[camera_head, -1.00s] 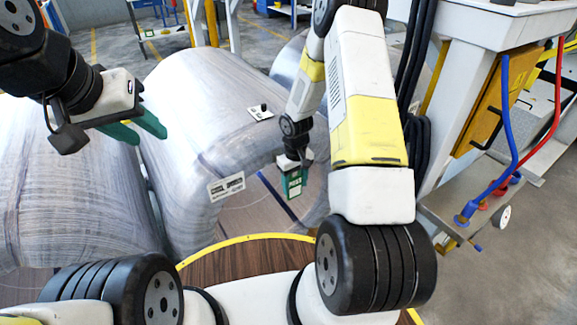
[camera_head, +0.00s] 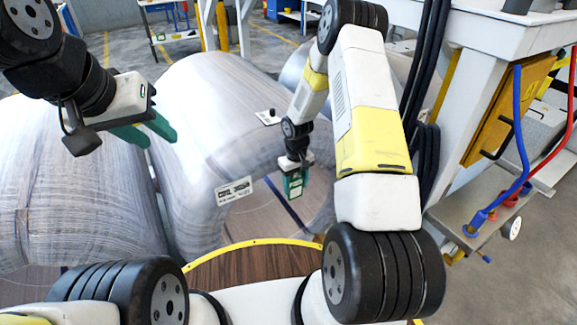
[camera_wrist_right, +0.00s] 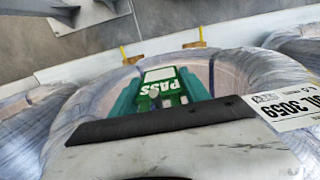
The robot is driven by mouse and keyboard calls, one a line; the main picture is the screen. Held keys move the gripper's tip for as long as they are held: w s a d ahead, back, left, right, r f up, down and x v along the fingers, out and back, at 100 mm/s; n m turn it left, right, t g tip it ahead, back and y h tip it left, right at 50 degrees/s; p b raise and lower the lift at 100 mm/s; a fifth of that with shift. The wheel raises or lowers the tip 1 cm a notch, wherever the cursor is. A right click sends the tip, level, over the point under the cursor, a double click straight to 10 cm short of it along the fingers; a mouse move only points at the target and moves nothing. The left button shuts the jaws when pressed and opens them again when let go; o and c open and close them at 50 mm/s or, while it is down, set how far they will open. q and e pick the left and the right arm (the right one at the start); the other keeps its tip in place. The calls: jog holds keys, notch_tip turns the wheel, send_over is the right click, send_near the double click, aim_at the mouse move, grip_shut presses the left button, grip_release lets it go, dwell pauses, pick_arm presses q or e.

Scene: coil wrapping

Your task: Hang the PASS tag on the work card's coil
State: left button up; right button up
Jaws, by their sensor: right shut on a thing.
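My right gripper (camera_head: 294,172) is shut on the green PASS tag (camera_head: 294,184), which hangs at the front opening of the wrapped middle coil (camera_head: 200,110). In the right wrist view the tag (camera_wrist_right: 160,88) shows its white PASS lettering between the green fingers, in front of the coil's opening. Whether the tag touches the coil cannot be told. My left gripper (camera_head: 147,134) is open and empty above the coils' left side.
Another wrapped coil (camera_head: 65,185) stands at the left, and one is partly hidden behind my right arm. A white-framed machine with blue and red hoses (camera_head: 523,130) stands at the right.

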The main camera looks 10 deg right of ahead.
dwell(0.4)
jog(key=o, duration=1.4)
notch_tip(320, 180, up, 8)
jog(key=shift+f, duration=0.1)
jog(key=s+r+m+t, duration=0.1)
jog(key=s+r, duration=0.3)
jog(key=r, duration=0.7)
jog(key=s+r+m+t, duration=0.1)
jog(key=s+r+t, duration=0.15)
jog(key=r, duration=0.85)
jog(key=s+r+t, duration=0.1)
jog(key=s+r, duration=0.3)
jog(key=s, duration=0.2)
jog(key=s+a+r+m+y, duration=0.1)
jog(key=s+r, duration=0.3)
jog(key=s, duration=0.3)
jog(key=s+r+t+y, duration=0.1)
jog(key=s+r, duration=0.3)
jog(key=s, duration=0.2)
jog(key=shift+s+a+r+t, duration=0.15)
jog(key=shift+a+t, duration=0.2)
